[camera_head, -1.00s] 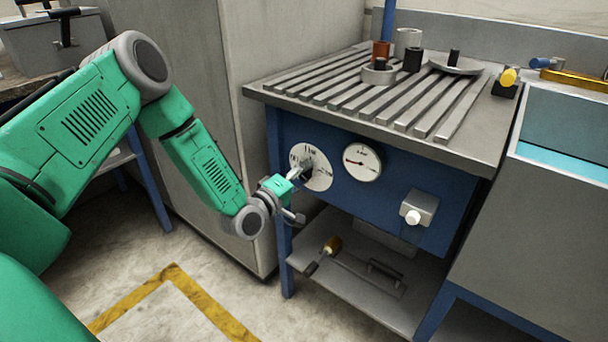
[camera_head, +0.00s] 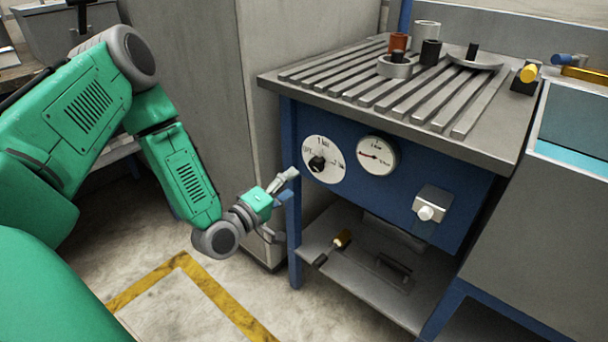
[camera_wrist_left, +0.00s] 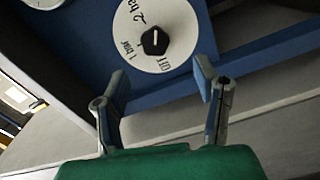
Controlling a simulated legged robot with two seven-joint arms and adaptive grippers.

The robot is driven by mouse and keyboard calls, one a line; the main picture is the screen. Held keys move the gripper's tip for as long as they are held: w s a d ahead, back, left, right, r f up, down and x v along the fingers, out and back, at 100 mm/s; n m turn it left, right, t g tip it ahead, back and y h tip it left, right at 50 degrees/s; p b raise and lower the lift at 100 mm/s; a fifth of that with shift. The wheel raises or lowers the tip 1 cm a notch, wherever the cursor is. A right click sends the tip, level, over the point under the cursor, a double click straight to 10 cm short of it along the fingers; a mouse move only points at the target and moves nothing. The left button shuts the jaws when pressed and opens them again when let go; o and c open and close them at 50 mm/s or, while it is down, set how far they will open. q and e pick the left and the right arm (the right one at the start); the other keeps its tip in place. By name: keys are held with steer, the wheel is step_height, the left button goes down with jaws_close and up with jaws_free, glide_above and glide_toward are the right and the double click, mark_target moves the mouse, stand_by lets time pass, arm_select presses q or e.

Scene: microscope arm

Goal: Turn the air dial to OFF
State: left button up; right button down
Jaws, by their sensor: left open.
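The air dial (camera_head: 336,174) is a white round plate on the blue panel, marked OFF, 1 bar and 2 bar. Its black knob (camera_head: 317,163) sits in the middle. The dial plate (camera_wrist_left: 178,22) and knob (camera_wrist_left: 155,41) also show in the left wrist view, with OFF towards the lower right. A small white mark shows on the knob, but I cannot tell surely which label it points at. My left gripper (camera_head: 283,207) is open and empty, left of and below the dial, apart from it. Its spread fingers (camera_wrist_left: 160,87) show below the dial in the wrist view.
The slatted tabletop (camera_head: 345,78) overhangs the panel. A lower shelf (camera_head: 350,277) holds tools. A grey cabinet (camera_head: 190,60) stands behind my left arm.

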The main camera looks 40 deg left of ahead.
arm_select(q)
steer(key=shift+s+a, duration=0.15)
steer(key=shift+s, duration=1.1)
steer(key=s+d+f+m+g+h+p, duration=0.2)
steer(key=s+d+f+m+g+p, duration=0.2)
steer(key=s+d+f+m+g, duration=0.65)
steer(key=s+m+g+y+p, duration=0.2)
steer(key=s+g, duration=0.5)
steer(key=s, duration=0.9)
steer(key=shift+f+m+y, duration=0.45)
steer(key=shift+m+y, duration=0.15)
steer(key=shift+m, duration=0.65)
steer(key=shift+s+a, duration=0.1)
